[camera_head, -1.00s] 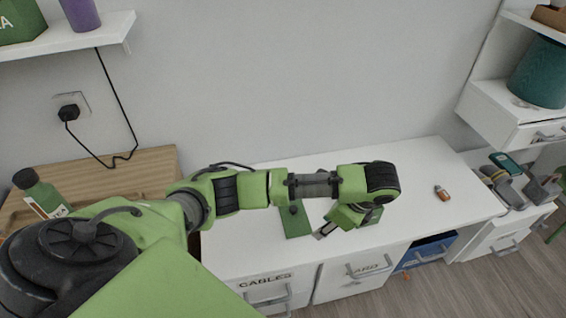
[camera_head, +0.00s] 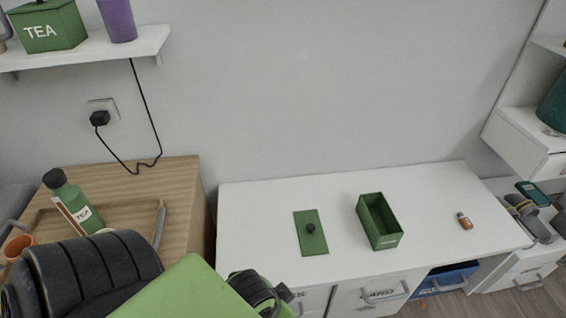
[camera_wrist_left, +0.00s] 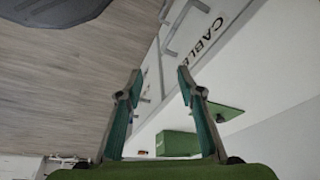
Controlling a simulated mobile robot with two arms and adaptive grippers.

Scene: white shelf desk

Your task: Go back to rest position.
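My left arm is folded low at the bottom left of the head view, in front of the desk. My left gripper shows in the wrist view (camera_wrist_left: 160,82) with its two fingers apart and nothing between them. In the head view its fingers are mostly hidden by the arm. My right gripper is in neither view. An open, empty-looking green box (camera_head: 393,241) stands on the white desk (camera_head: 340,190). A flat green lid with a dark knob (camera_head: 313,245) lies to its left. The box (camera_wrist_left: 177,144) and lid (camera_wrist_left: 224,113) also show in the wrist view.
A small orange bottle (camera_head: 465,221) lies on the desk's right part. A wooden cabinet (camera_head: 177,180) with a tray and a green tea bottle (camera_head: 74,205) stands at left. A shelf (camera_head: 150,40) hangs above. White drawers (camera_head: 374,292) line the desk front.

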